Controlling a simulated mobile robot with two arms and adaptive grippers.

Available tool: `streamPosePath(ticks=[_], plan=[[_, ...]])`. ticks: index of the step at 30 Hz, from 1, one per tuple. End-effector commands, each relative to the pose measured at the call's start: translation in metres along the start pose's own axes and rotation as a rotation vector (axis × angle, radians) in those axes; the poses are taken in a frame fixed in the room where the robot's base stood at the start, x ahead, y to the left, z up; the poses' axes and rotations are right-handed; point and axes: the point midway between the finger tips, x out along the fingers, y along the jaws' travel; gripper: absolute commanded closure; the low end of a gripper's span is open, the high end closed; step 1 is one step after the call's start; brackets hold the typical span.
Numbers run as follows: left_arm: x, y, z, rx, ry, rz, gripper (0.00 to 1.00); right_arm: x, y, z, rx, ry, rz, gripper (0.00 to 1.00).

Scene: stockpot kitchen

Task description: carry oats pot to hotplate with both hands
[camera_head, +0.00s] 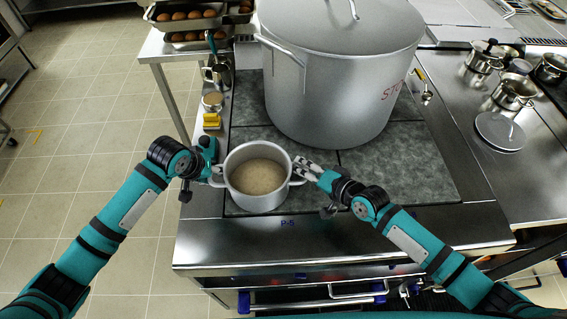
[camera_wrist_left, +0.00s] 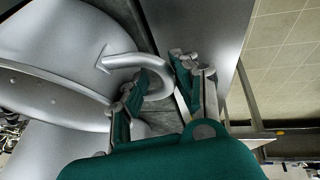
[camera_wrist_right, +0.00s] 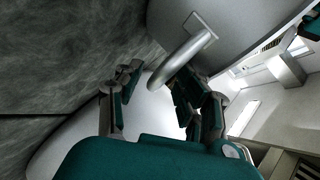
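The oats pot (camera_head: 233,163) is a grey two-handled pot with beige oats (camera_head: 257,177) inside. It is upright over the front left part of the dark stone hotplate (camera_head: 400,165); I cannot tell if its base touches. My left gripper (camera_head: 212,171) is at its left handle; in the left wrist view the fingers (camera_wrist_left: 163,85) stand apart with the handle loop (camera_wrist_left: 135,62) reaching between them. My right gripper (camera_head: 306,170) is at the right handle; in the right wrist view its fingers (camera_wrist_right: 158,90) are apart on both sides of the handle (camera_wrist_right: 185,52).
A large lidded stockpot (camera_head: 330,90) stands on the hotplate just behind the oats pot. A yellow block (camera_head: 212,121) and a small cup (camera_head: 213,101) are at the left edge. Egg trays (camera_head: 187,28) are at the back left. Small pans (camera_head: 514,92) and a lid (camera_head: 499,131) are at right.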

Motion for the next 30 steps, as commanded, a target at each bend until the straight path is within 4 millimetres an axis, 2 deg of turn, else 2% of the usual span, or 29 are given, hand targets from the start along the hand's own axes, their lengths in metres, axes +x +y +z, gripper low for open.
streamPosePath(ticks=[5,15,22,26,30], plan=[[-0.011,-0.002,-0.001,-0.001,0.001,-0.002,0.71,0.000,0.000,-0.001,-0.001,0.002,0.001,0.60],[-0.062,0.000,-0.001,0.000,0.001,0.002,0.71,0.000,0.001,-0.001,-0.001,0.002,0.002,0.60],[-0.079,0.001,0.000,0.001,0.000,0.003,0.71,-0.002,0.001,-0.001,-0.001,0.002,0.002,0.60],[-0.080,0.001,0.000,0.001,0.000,0.003,0.71,-0.015,0.003,-0.001,-0.001,0.002,0.004,0.60],[-0.080,0.001,0.000,0.001,0.000,0.002,0.71,-0.043,0.003,-0.001,-0.003,0.001,0.006,0.60]])
